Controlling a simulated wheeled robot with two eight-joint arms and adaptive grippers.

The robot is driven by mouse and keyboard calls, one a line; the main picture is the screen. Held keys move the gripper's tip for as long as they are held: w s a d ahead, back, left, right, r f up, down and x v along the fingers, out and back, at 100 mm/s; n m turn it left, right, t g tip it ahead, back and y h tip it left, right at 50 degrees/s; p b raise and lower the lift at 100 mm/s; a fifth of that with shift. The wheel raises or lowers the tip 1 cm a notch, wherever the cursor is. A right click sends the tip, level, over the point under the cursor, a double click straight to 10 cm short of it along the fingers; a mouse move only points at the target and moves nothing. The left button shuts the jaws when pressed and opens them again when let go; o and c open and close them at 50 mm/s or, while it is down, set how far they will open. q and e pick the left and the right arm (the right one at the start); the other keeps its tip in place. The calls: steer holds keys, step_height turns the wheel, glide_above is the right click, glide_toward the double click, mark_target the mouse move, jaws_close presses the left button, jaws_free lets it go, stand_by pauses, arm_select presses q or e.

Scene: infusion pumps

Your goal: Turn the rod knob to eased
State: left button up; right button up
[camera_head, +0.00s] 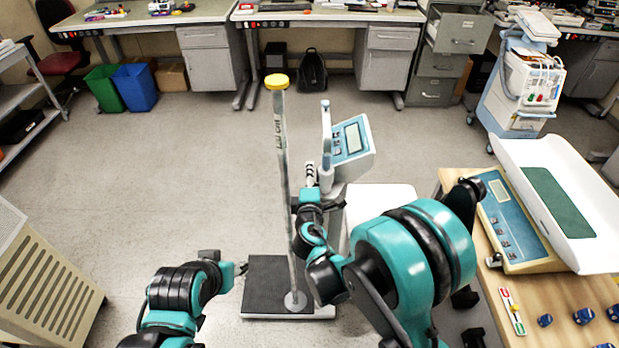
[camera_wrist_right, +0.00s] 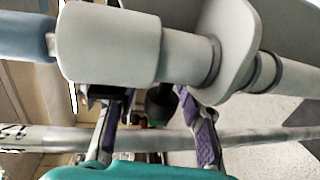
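A pale upright rod (camera_head: 326,140) with a blue top stands beside a tilted display unit (camera_head: 352,140). A thick whitish cylindrical knob (camera_head: 326,180) sits low on this rod. In the right wrist view the knob (camera_wrist_right: 110,45) spans the upper left, with the blue rod part (camera_wrist_right: 25,38) at its left and a grey collar at its right. My right gripper (camera_head: 310,172) is just left of the knob. In its wrist view its two fingers (camera_wrist_right: 148,100) are spread, with tips near the knob's lower edge; contact is unclear. My left gripper (camera_head: 240,268) is low at left, its fingers too small to judge.
A tall grey measuring pole (camera_head: 283,190) with a yellow cap rises from a black platform (camera_head: 262,285), close to my right gripper. A wooden table (camera_head: 545,290) with a baby scale (camera_head: 520,235) stands at right.

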jaws_close()
stand_by(0.4)
steer(key=shift+s+f+g+p, duration=0.4)
steer(key=shift+g+p, duration=1)
steer(key=shift+g, duration=0.4)
steer(key=shift+s+f+g+p, duration=0.3)
steer(key=shift+f+g+p, duration=0.2)
steer(key=shift+g+p, duration=1.1)
steer(key=shift+s+f+g+p, duration=0.4)
steer(key=shift+g+p, duration=0.75)
steer(key=shift+g, duration=0.85)
steer(key=shift+f, duration=0.1)
